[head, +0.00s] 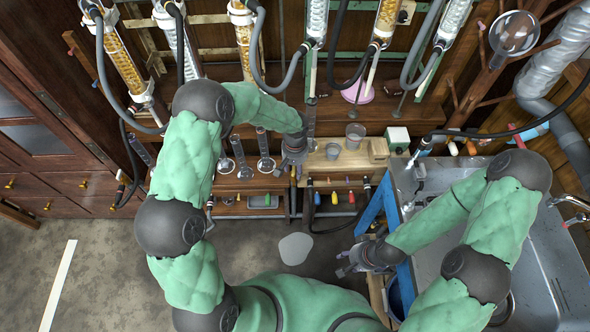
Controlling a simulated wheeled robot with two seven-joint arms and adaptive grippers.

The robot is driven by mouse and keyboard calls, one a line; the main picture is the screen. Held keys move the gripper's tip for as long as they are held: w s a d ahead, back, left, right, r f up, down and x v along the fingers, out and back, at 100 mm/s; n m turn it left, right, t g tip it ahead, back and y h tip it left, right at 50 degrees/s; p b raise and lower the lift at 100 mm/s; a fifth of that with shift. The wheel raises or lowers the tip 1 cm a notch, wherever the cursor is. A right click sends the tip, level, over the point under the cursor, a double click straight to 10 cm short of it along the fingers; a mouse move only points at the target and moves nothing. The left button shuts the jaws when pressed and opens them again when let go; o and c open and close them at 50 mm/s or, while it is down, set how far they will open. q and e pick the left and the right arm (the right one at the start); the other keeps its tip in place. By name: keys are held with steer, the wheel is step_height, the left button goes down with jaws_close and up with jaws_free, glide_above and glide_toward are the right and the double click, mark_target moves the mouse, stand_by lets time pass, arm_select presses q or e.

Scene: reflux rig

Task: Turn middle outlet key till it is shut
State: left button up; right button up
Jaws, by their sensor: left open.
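I cannot tell which is the middle outlet key, or how far any is turned. My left gripper (290,165) is open, pointing down at the left end of this row, just above a small red key (299,173). Contact cannot be made out. My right gripper (342,264) looks open and empty, low beside the blue frame, away from the keys.
Glass columns with grey hoses (279,86) hang along the back. Glass cylinders (264,150) stand left of my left gripper. A wooden block with metal cups (355,132) is right of it. A metal sink (540,245) fills the right.

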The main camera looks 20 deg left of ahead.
arm_select(q)
steer(key=shift+f, duration=0.25)
jaws_close()
